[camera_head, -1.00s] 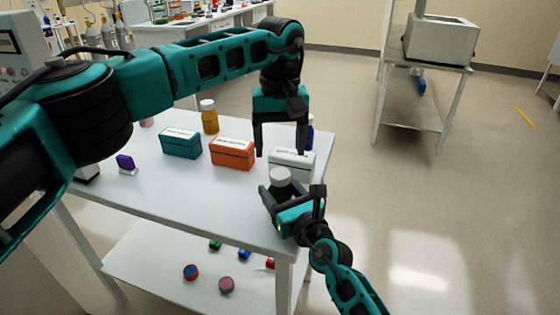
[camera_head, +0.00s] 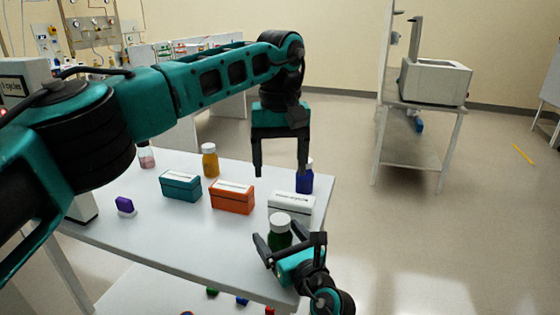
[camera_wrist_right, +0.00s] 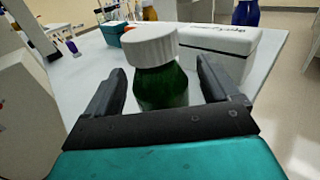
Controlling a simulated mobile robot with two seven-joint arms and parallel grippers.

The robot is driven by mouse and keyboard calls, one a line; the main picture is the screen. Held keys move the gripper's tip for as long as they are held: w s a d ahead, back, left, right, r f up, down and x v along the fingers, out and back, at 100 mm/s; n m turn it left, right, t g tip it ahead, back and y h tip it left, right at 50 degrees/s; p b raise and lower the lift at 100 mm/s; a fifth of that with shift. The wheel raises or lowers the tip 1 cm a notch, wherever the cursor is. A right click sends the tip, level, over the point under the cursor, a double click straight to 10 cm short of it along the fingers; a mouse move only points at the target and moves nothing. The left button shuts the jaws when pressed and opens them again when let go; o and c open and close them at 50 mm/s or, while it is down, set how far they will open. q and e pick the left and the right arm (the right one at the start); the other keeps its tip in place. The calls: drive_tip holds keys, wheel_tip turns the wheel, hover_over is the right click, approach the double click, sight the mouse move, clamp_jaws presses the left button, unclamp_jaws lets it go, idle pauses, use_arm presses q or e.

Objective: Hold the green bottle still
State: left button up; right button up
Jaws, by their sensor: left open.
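The green bottle (camera_head: 279,238) with a white cap stands upright at the near right corner of the white table. It also shows large in the right wrist view (camera_wrist_right: 162,88). My right gripper (camera_head: 282,242) is around it, with one finger on each side. In the right wrist view (camera_wrist_right: 160,88) the fingers are apart, with narrow gaps seeming to show beside the bottle. My left gripper (camera_head: 280,170) is open and empty, pointing down above the table, higher than the green bottle and apart from it.
A white box (camera_head: 291,208) stands just behind the green bottle, with a blue bottle (camera_head: 305,180) behind it. Orange (camera_head: 232,199) and teal (camera_head: 181,187) boxes, an amber bottle (camera_head: 210,161) and a purple item (camera_head: 125,205) stand further left. The table's front edge is close.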

drive_tip(key=shift+s+d, duration=0.25)
drive_tip(key=shift+s, duration=0.25)
drive_tip(key=p+v, duration=0.1)
drive_tip(key=v, duration=1)
drive_tip(key=shift+s+d, duration=0.15)
drive_tip(key=shift+s, duration=0.2)
